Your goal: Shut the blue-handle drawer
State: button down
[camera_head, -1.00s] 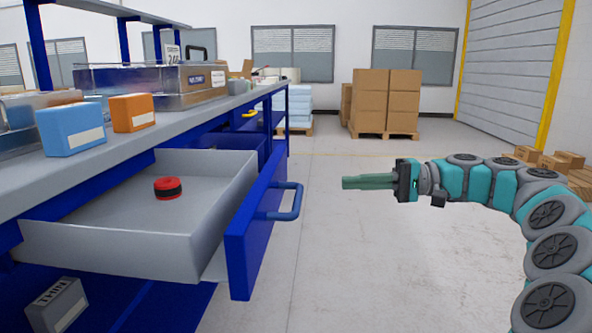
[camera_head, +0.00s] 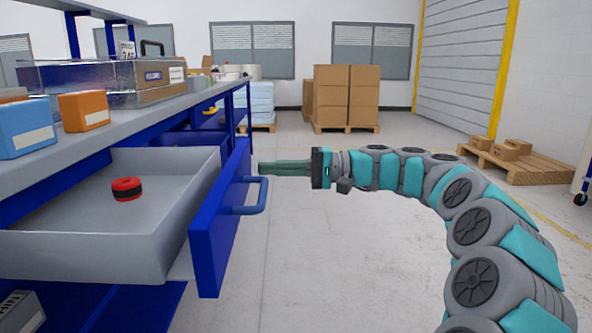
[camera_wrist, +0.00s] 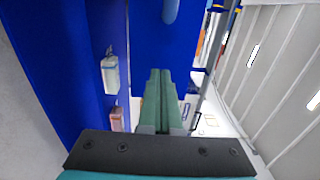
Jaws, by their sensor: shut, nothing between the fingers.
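The blue-handle drawer (camera_head: 75,250) is pulled out of the bench, with grey inside walls and a blue front (camera_head: 208,245). Its blue bar handle (camera_head: 262,197) sticks out to the right. A red and black round item (camera_head: 127,189) lies inside the drawer. My gripper (camera_head: 262,168) is shut and empty, its green fingers pointing left at the drawer front, near the handle. I cannot tell whether the tips touch it. In the wrist view, the shut fingers (camera_wrist: 158,76) point toward a blue surface, with a piece of the handle (camera_wrist: 170,10) at the top edge.
The bench top (camera_head: 125,137) holds a blue box (camera_head: 24,128), an orange box (camera_head: 83,111) and a clear bin (camera_head: 105,84). Another drawer farther along, with a yellow handle (camera_head: 211,111), also shows. Stacked cartons (camera_head: 346,95) stand far back. The floor right of the drawer is clear.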

jog(key=shift+a, duration=1)
jog(key=a, duration=0.9)
jog(key=a+p, duration=0.1)
jog(key=a, duration=0.8)
jog(key=w+a+p, duration=0.1)
jog(key=a, duration=0.9)
jog(key=shift+a+r, duration=0.15)
jog(key=shift+a, duration=0.55)
